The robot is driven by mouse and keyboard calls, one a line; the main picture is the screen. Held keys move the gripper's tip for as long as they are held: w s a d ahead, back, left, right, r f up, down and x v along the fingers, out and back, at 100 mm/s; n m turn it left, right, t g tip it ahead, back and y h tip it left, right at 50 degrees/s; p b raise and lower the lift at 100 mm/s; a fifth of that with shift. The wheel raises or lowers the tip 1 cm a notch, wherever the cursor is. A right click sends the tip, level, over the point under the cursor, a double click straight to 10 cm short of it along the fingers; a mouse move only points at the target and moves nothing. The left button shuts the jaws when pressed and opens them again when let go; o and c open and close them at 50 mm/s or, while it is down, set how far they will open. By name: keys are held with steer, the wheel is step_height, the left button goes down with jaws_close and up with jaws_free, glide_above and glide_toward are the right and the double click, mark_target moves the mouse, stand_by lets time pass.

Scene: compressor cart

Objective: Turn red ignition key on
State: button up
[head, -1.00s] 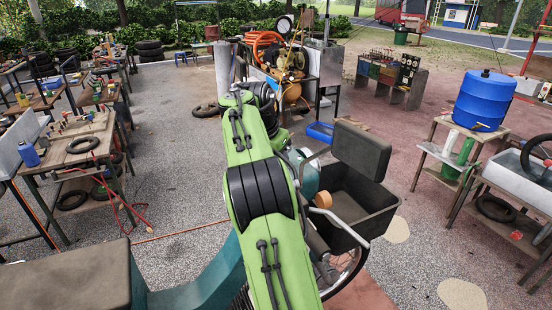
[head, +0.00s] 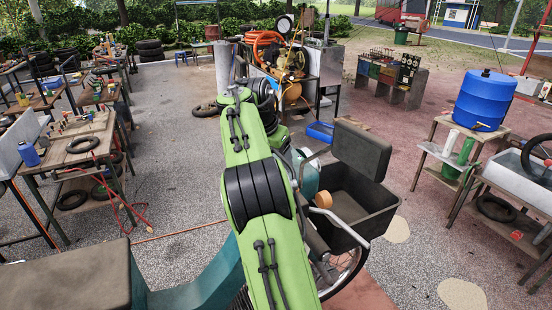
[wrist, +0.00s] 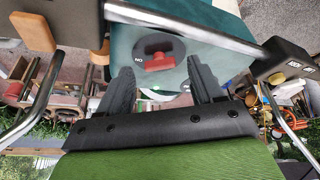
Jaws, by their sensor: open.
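The red key (wrist: 160,61) sits on a dark round dial (wrist: 174,46) set in a teal panel (wrist: 224,22), in the wrist view. My gripper (wrist: 159,68) is open, with one black finger on either side of the key. I cannot tell whether a finger touches the key. In the head view my green arm hides the gripper and the key.
A chrome bar (wrist: 190,30) crosses the panel close to my fingers. A black box (wrist: 284,58) is at the right and a wooden-coloured grip (wrist: 33,31) at the left. In the head view, a dark open bin (head: 345,205) stands right of my arm.

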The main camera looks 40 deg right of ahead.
steer(key=v, duration=0.6)
steer(key=shift+a+r, duration=0.2)
steer(key=shift+r, duration=0.05)
steer(key=s+a+f+n+t+y+b, duration=0.2)
steer(key=s+a+f+n+b, duration=0.2)
steer(key=s+a+f+n, duration=0.3)
steer(key=s+a+f+n+t+y+b, duration=0.2)
steer(key=s+a+f+n+b, duration=0.3)
steer(key=s+a, duration=1.3)
step_height(320, 180, down, 7)
steer(key=a+n, duration=0.1)
steer(key=n, duration=0.2)
steer(key=shift+a+t, duration=0.3)
